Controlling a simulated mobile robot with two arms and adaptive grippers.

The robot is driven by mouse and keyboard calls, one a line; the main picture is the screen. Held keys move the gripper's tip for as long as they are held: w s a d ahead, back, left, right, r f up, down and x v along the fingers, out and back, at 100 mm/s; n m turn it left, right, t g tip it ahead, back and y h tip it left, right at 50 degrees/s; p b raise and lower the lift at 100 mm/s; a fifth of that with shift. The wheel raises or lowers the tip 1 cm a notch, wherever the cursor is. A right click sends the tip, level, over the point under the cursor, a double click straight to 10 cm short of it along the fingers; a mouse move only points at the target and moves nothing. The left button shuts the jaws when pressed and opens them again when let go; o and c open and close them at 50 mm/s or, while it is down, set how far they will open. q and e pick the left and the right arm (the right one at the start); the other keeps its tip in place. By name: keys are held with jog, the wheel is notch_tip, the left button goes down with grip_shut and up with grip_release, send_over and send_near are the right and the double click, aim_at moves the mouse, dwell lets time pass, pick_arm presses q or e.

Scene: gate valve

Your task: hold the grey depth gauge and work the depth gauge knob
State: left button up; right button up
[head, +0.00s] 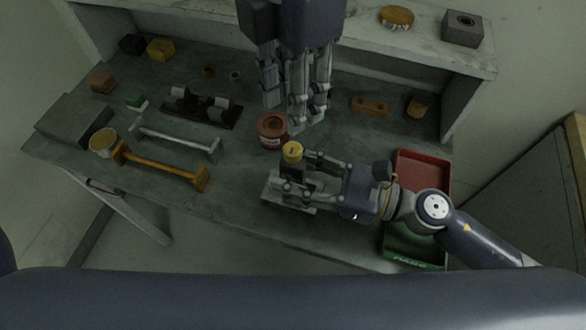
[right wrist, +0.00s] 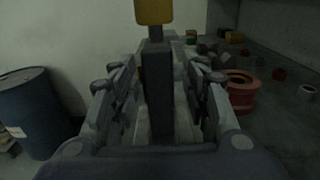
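The grey depth gauge shows in the right wrist view as an upright dark grey post (right wrist: 158,95). Its yellow knob (head: 292,152) sits on top and also shows in the right wrist view (right wrist: 154,11). My right gripper (head: 290,181) reaches in from the right at the gauge. Its fingers stand on both sides of the post, with narrow gaps visible in the right wrist view. My left gripper (head: 291,112) points down above the table, behind the knob and apart from it. Its fingers are spread and empty. The gauge's lower part is largely hidden by the right gripper in the head view.
A red round part (head: 271,130) stands close behind the knob, below my left gripper. Red (head: 436,165) and green (head: 410,250) trays lie at the right. An orange handle bar (head: 160,167) and a grey one (head: 178,138) lie left. A raised shelf (head: 350,30) runs along the back.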

grip_shut()
pick_arm(q)
jog(key=shift+o, duration=1.3)
jog(key=shift+s+a+f+n+g+h, duration=0.15)
jog(key=shift+f+n+g+h, duration=0.15)
jog(key=shift+f+n+g, duration=0.25)
notch_tip(320, 180, down, 4)
jog(key=a+n+g+h, duration=0.3)
jog(key=n+g+h, duration=0.2)
jog(key=n+g, duration=0.3)
jog(key=n+h, duration=1)
jog(key=n, duration=0.4)
send_near(293, 147)
jog(key=shift+n+t, duration=0.25)
jog(key=shift+t, duration=0.2)
jog(key=x, duration=1)
jog(key=shift+s+a+f, duration=0.1)
jog(key=shift+s+f, duration=0.05)
jog(key=shift+s, duration=0.1)
